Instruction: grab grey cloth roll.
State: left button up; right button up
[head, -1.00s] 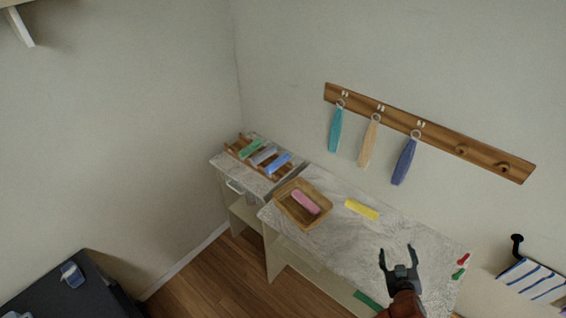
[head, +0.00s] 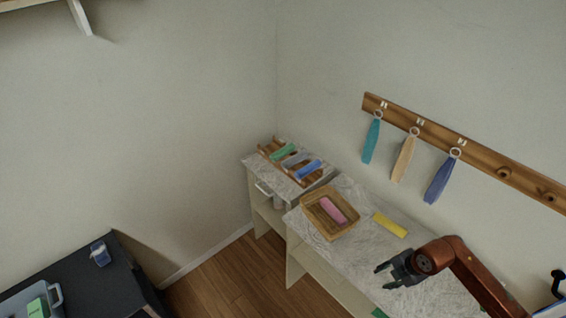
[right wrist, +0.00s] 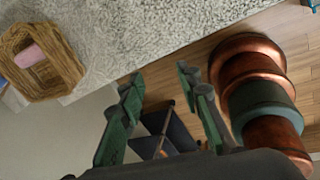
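The grey cloth roll (head: 296,160) lies on a wooden rack (head: 265,151) on the small marble-topped cabinet near the corner. A green roll (head: 283,152) lies on one side of it and a blue roll (head: 308,169) on the other. My right gripper (head: 382,275) is empty above the near part of the larger marble table, well to the right of the rack and apart from it. Its fingers are spread open in the right wrist view (right wrist: 160,84). The grey roll is not seen in that view. My left gripper is not in view.
A peg rail (head: 480,155) with hanging towels is on the wall. A black table (head: 85,275) stands at lower left.

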aim_at(295, 159)
jog(key=u, duration=0.45)
jog(key=i, duration=2.2)
